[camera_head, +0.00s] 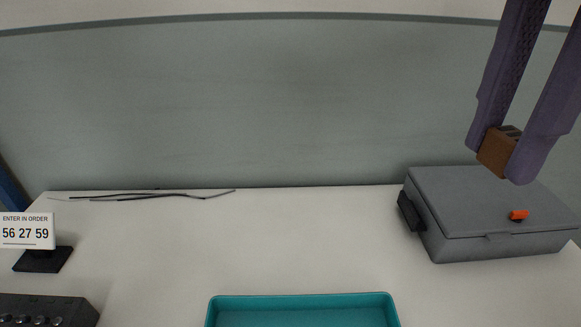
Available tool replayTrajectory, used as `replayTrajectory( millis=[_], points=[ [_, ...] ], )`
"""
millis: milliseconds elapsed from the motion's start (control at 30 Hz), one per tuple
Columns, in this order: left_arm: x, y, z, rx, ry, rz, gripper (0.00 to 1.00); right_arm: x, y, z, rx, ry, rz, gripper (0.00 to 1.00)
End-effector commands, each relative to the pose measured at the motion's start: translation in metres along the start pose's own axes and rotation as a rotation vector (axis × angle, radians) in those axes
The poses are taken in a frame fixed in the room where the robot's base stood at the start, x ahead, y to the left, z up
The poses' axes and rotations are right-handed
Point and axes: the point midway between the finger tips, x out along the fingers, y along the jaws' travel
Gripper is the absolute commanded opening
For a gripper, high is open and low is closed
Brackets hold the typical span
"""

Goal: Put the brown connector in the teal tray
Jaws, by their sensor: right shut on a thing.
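The brown connector (495,152) is a small block with dark slots on its top. My right gripper (499,158) is shut on it and holds it in the air, above the back of the grey case, in the upper right of the head view. The teal tray (300,299) is at the bottom centre of the view. Its rim and part of its inside show, and its near part is cut off by the frame edge. The visible part of the tray is empty. My left gripper is not in view.
A number sign (27,231) and a dark box with knobs (45,308) are at the left. Thin black cables (150,196) lie at the back. The table's middle is clear.

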Motion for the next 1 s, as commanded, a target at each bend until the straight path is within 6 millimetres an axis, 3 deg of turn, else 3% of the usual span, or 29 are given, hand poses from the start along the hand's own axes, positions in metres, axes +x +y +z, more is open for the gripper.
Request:
replayTrajectory(
  millis=[33,300,600,867,1000],
  points=[
    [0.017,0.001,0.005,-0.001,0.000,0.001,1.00,0.021,0.000,0.005,0.123,-0.002,0.002,0.00],
    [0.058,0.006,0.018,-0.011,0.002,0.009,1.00,0.080,0.000,0.026,0.852,-0.007,0.004,0.00],
    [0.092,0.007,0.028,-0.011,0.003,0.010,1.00,0.128,0.001,0.045,1.533,-0.016,0.017,0.00],
    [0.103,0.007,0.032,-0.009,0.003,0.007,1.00,0.149,0.002,0.051,1.754,-0.017,0.025,0.00],
    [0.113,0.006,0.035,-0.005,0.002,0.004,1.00,0.182,0.004,0.052,1.764,-0.013,0.029,0.00]
  ],
)
